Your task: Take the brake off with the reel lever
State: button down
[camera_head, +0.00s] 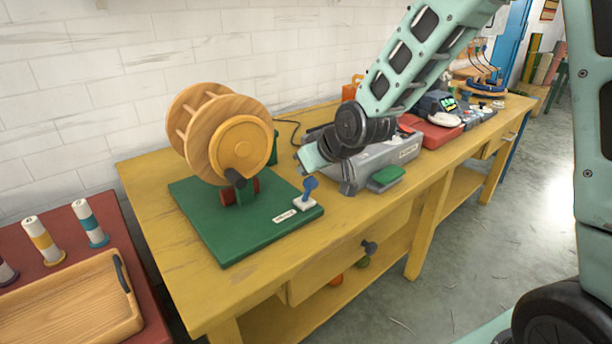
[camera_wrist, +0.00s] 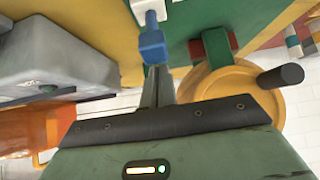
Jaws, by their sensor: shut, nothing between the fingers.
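The reel lever (camera_head: 308,187) is a short blue lever on a white block at the front right corner of the green reel base (camera_head: 245,232). The wooden reel (camera_head: 218,135) stands on that base. My gripper (camera_wrist: 157,72) is shut and empty. In the wrist view its fingertips point at the blue lever (camera_wrist: 152,46), which lies straight ahead of them; I cannot tell if they touch. In the head view my gripper's mint body (camera_head: 311,158) hangs just above the lever, and its fingertips are hard to make out.
A grey machine (camera_head: 375,165) with a green pad stands right beside my gripper. The reel's dark crank handle (camera_wrist: 281,76) sticks out in the wrist view. A wooden tray (camera_head: 75,305) and several thread spools are on the red table at left. The yellow bench's (camera_head: 190,290) front left is clear.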

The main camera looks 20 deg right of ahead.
jog(key=shift+w, duration=0.1)
jog(key=shift+r, duration=0.25)
jog(key=shift+r+p, duration=0.65)
jog(key=shift+p, duration=0.15)
